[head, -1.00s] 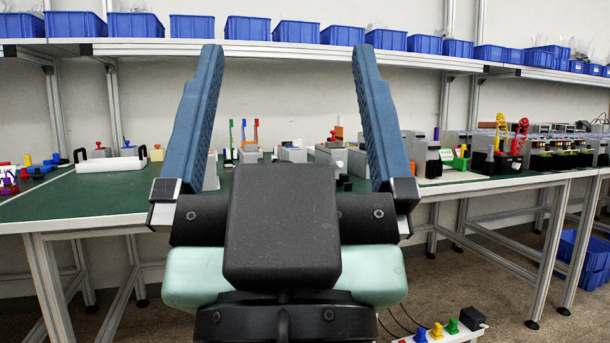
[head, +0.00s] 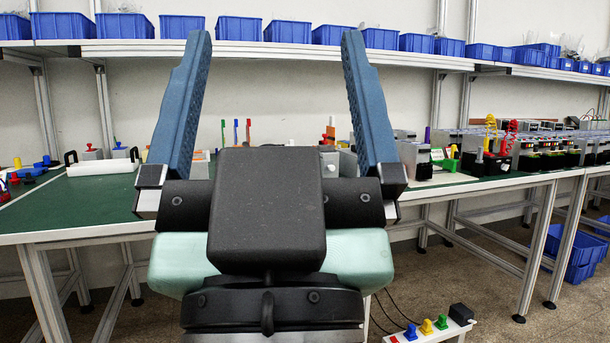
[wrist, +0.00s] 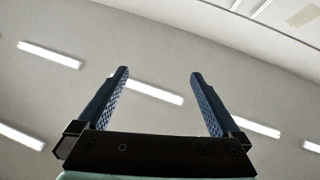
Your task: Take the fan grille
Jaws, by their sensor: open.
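My gripper (head: 275,95) is in the middle of the head view, pointing up, with its two blue ribbed fingers wide apart and nothing between them. It stands in front of the green-topped workbench (head: 75,212) and hides part of its middle. In the wrist view my gripper (wrist: 159,85) is also open and empty, with only the ceiling and its lights behind it. I cannot make out a fan grille in either view; the parts on the bench are small and partly covered by my gripper.
A white tray with black handles (head: 102,167) lies on the bench at left. Grey devices (head: 412,155) and coloured parts stand along the right. Blue bins (head: 287,31) line the shelf above. A power strip (head: 432,332) with coloured plugs is low at the right, near bench legs.

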